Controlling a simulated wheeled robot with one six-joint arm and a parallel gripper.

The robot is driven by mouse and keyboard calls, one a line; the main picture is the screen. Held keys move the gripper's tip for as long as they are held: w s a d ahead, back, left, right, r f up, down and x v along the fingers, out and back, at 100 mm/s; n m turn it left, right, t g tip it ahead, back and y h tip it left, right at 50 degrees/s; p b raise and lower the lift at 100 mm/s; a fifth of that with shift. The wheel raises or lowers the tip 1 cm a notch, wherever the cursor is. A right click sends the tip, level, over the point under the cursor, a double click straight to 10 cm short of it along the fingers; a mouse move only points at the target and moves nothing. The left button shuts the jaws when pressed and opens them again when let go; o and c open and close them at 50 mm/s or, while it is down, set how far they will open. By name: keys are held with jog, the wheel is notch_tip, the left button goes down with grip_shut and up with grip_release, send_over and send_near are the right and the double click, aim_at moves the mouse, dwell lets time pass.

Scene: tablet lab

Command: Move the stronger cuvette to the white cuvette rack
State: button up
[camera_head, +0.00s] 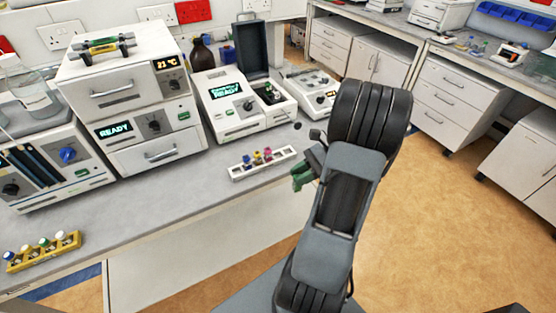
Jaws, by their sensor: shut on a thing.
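A white rack (262,164) lies on the bench near its front edge. It holds a few small pieces with blue, yellow and reddish-purple tops. My gripper (303,176) has green fingers and is just right of this rack, by the bench's front edge. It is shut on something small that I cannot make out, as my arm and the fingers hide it. An instrument (225,107) with a green READY display stands behind the rack. Its dark lid (252,47) stands up, and a dark piece sits in its open bay. I cannot tell which cuvette is stronger.
A yellow rack (42,252) with several capped vials is at the bench's front left. A two-part instrument stack (135,95) showing 21 °C and READY stands behind. A smaller instrument (313,91) is right of the lidded one. The bench between the racks is clear.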

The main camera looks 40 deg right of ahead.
jog(key=w+d+r+m+t+h, duration=0.5)
jog(key=d+r+m+t, duration=0.1)
jog(key=r+m+t, duration=0.1)
jog(key=w+f+p, duration=0.2)
jog(key=w+f, duration=0.7)
jog(key=w, duration=0.4)
jog(key=shift+w+f+m, duration=0.15)
jog(key=shift+w+m, duration=0.05)
jog(key=shift+m, duration=0.1)
notch_tip(320, 180, down, 2)
jog(key=shift+f, duration=0.15)
grip_shut()
jog(key=shift+s+f, duration=0.15)
jog(key=shift+f, duration=0.4)
jog(key=o, duration=0.7)
grip_release()
jog(key=shift+o, duration=1)
jog(key=shift+r, duration=0.1)
